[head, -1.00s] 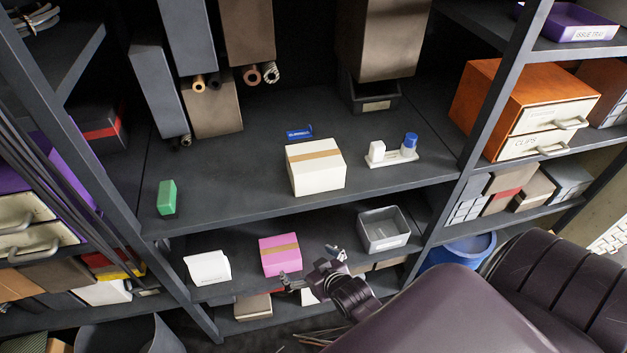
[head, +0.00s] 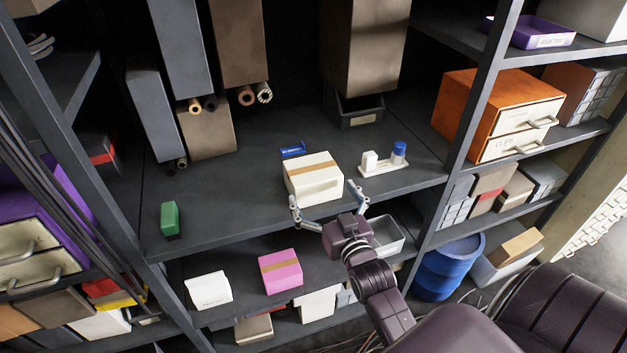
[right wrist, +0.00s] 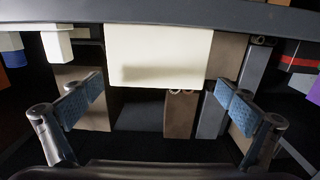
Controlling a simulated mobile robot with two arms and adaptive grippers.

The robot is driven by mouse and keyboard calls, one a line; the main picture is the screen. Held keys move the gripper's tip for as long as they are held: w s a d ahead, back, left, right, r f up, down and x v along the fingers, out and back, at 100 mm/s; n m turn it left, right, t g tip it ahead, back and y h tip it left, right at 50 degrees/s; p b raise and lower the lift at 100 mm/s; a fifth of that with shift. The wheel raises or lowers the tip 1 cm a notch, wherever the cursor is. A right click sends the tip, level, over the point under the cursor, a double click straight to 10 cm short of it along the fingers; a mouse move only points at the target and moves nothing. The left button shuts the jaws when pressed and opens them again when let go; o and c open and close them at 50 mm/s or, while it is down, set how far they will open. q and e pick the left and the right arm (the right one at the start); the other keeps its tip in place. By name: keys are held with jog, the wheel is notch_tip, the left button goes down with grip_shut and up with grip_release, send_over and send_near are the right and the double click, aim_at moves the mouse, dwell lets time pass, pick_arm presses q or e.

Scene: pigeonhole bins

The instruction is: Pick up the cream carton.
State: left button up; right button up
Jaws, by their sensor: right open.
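The cream carton (head: 312,170) with a tan tape band stands on the middle shelf near its front edge. My right gripper (head: 325,194) is open in front of the carton, one finger towards each side of its front face. In the right wrist view, which looks upside down, the carton's plain face (right wrist: 160,52) lies ahead between the open fingers (right wrist: 160,88). The fingers do not appear closed on it; whether they touch it I cannot tell. My left gripper is not in view.
A small blue item (head: 292,151) lies behind the carton. A green block (head: 170,219) is at the shelf's left. A pink carton (head: 281,272) and a grey bin (head: 389,240) sit on the shelf below.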

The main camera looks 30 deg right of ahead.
aim_at(312, 168)
jog(key=shift+w+r, duration=0.15)
jog(key=shift+r, duration=0.25)
jog(key=shift+w+d+r, duration=0.1)
jog(key=shift+w+r, duration=0.05)
jog(key=shift+w, duration=0.2)
jog(key=p+x, duration=0.2)
jog(key=x, duration=0.3)
jog(key=shift+w+d+r, duration=0.15)
jog(key=shift+w+d, duration=0.05)
jog(key=shift+d, duration=0.05)
jog(key=shift+w+d, duration=0.15)
jog(key=shift+w, duration=0.55)
jog(key=shift+c, duration=0.3)
jog(key=shift+s, duration=0.1)
jog(key=c, duration=1)
jog(key=shift+c, duration=1)
